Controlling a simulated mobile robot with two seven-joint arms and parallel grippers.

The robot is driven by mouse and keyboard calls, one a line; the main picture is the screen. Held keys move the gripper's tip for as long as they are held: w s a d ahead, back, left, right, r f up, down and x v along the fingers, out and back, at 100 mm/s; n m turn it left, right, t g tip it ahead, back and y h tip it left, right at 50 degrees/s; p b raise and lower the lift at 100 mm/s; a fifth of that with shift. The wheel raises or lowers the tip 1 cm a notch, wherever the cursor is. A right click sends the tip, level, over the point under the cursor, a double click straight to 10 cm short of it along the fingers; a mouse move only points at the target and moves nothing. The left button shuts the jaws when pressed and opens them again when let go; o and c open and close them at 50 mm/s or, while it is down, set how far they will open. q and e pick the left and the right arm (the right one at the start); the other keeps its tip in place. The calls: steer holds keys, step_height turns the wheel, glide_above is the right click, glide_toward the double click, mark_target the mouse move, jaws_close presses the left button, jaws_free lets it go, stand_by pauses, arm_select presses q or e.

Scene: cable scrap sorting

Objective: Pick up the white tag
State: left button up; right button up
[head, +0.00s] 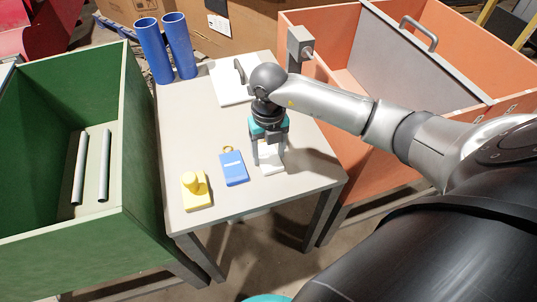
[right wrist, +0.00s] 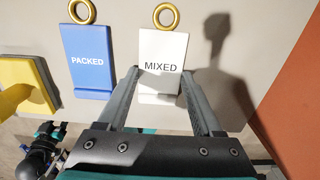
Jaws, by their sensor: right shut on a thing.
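The white tag (right wrist: 160,60) reads MIXED and has a gold ring at its top. It lies on the grey table and also shows in the head view (head: 272,167). My right gripper (head: 269,162) reaches down over it and is shut on the tag, with one finger on each side in the right wrist view (right wrist: 160,80).
A blue PACKED tag (head: 233,168) lies just left of the white one. A yellow block with a knob (head: 195,190) stands further left. Two blue tubes (head: 166,50) and a white board with handle (head: 228,90) are behind. A green bin (head: 140,165) and orange bin (head: 352,150) flank the table.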

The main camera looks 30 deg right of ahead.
steer(key=shift+r, duration=0.1)
steer(key=shift+r, duration=0.4)
step_height(320, 180, up, 8)
steer(key=p, duration=0.3)
step_height(320, 180, up, 11)
steer(key=p, duration=0.4)
glide_above(268, 158)
arm_select(q)
steer(key=s+a+f, duration=0.5)
steer(key=s+a, duration=0.1)
steer(key=s, duration=0.3)
steer(key=shift+s+a+f+y+b, duration=0.3)
steer(key=shift+a, duration=0.05)
